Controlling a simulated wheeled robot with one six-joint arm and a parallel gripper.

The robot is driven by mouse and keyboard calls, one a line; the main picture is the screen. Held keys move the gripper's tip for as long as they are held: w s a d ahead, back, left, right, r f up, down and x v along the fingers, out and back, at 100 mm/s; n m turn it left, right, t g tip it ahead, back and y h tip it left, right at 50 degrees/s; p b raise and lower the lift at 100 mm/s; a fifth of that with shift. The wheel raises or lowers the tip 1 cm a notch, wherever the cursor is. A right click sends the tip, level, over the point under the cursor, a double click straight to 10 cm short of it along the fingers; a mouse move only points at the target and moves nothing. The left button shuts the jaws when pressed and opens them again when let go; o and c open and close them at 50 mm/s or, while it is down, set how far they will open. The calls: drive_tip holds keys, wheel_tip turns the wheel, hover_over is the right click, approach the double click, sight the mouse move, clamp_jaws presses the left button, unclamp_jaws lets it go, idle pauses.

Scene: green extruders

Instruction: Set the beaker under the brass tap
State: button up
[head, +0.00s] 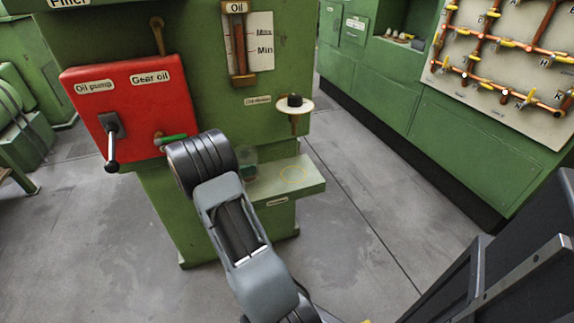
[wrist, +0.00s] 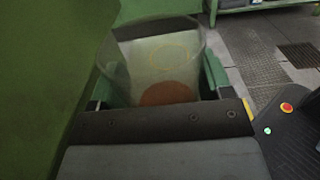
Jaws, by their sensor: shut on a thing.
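The clear beaker (wrist: 150,68) stands between the two green fingers of my gripper (wrist: 162,80) in the wrist view, and the gripper is shut on it. A brownish-red disc shows at its bottom. In the head view only a small part of the beaker (head: 249,168) shows, beside my wrist, left of the yellow ring on the green shelf (head: 312,178). I cannot tell if it touches the shelf. My arm hides most of the gripper in the head view.
A red panel (head: 150,85) with a black lever and a green handle juts out left of my wrist. The green machine front (head: 215,75) rises behind the shelf. An oil gauge (head: 240,45) hangs above. Grey floor (head: 365,210) lies open to the right.

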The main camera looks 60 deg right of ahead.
drive_tip(key=shift+f+b+x, duration=0.6)
drive_tip(key=shift+b+x, duration=0.25)
drive_tip(key=shift+x, duration=1.8)
drive_tip(key=shift+f+b+x, duration=0.6)
drive_tip(key=shift+b+x, duration=0.3)
drive_tip(key=shift+x, duration=1.8)
drive_tip(key=shift+f+b+x, duration=0.6)
drive_tip(key=shift+b+x, duration=0.25)
drive_tip(key=shift+x, duration=1.8)
drive_tip(key=shift+s+a+f, duration=0.1)
drive_tip(key=shift+f, duration=0.05)
drive_tip(key=o, duration=1)
drive_tip(key=shift+w+a+r, duration=0.25)
drive_tip(key=shift+a, duration=0.05)
drive_tip(key=p+v, duration=0.3)
drive_tip(key=v, duration=0.8)
drive_tip(key=shift+w+p, duration=0.1)
drive_tip(key=shift+p, duration=0.25)
